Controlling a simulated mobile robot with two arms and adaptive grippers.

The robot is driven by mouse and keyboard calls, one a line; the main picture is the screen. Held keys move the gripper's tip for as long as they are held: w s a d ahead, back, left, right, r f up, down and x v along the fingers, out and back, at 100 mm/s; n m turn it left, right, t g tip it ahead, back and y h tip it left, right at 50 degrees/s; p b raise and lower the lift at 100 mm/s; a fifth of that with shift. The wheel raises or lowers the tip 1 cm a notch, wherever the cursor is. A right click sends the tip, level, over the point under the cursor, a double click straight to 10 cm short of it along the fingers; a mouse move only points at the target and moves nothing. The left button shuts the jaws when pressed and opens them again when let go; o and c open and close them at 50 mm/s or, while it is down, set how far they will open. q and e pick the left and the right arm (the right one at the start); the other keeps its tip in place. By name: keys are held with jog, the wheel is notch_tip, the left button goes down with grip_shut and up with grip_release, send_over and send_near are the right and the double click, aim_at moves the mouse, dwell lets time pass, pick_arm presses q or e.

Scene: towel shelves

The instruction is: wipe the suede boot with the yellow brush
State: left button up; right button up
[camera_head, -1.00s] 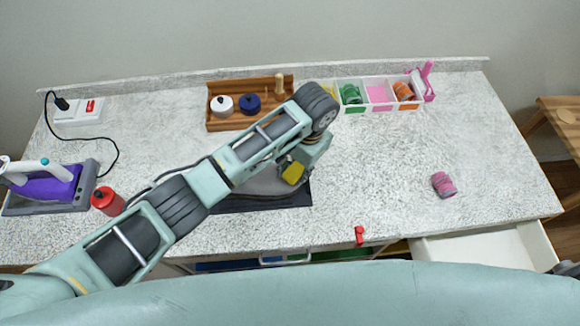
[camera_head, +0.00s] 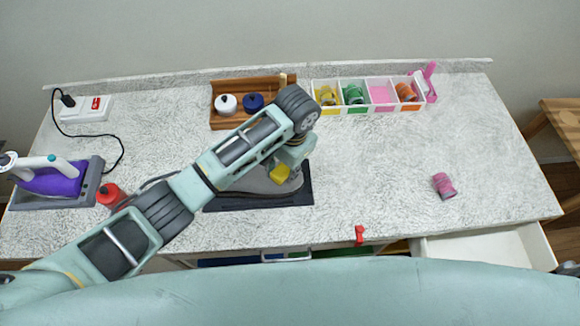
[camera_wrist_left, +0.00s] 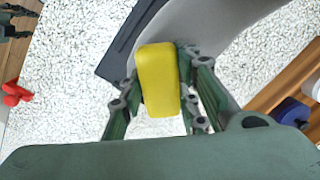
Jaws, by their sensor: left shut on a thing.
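The yellow brush (camera_head: 281,173) is held in my left gripper (camera_head: 287,165), above the boot. In the left wrist view the brush (camera_wrist_left: 159,80) sits between the two fingers of my left gripper (camera_wrist_left: 160,95), which is shut on it. The grey suede boot (camera_head: 268,184) lies on a dark mat (camera_head: 255,203), partly hidden by my left arm. The boot (camera_wrist_left: 215,30) also shows behind the brush in the left wrist view. I cannot tell whether the brush touches the boot. My right gripper is not clearly in view.
A wooden tray (camera_head: 222,125) with white and blue lidded jars stands behind my arm. A white divided organizer (camera_head: 372,107) is right of it. An iron (camera_head: 52,182) and red bottle (camera_head: 109,194) are left. A pink roll (camera_head: 444,186) lies right, above an open drawer (camera_head: 487,247).

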pick_arm(q)
jog(key=a, duration=0.2)
jog(key=shift+a, duration=0.3)
jog(key=shift+w+a, duration=0.1)
jog(key=shift+d, duration=1.1)
jog(key=d, duration=0.3)
jog(key=shift+w+d+f, duration=0.1)
jog(key=shift+w+f, duration=0.1)
jog(key=shift+w, duration=0.1)
jog(key=shift+s+d+r, duration=0.1)
jog(key=shift+d, duration=0.5)
jog(key=shift+a, duration=0.1)
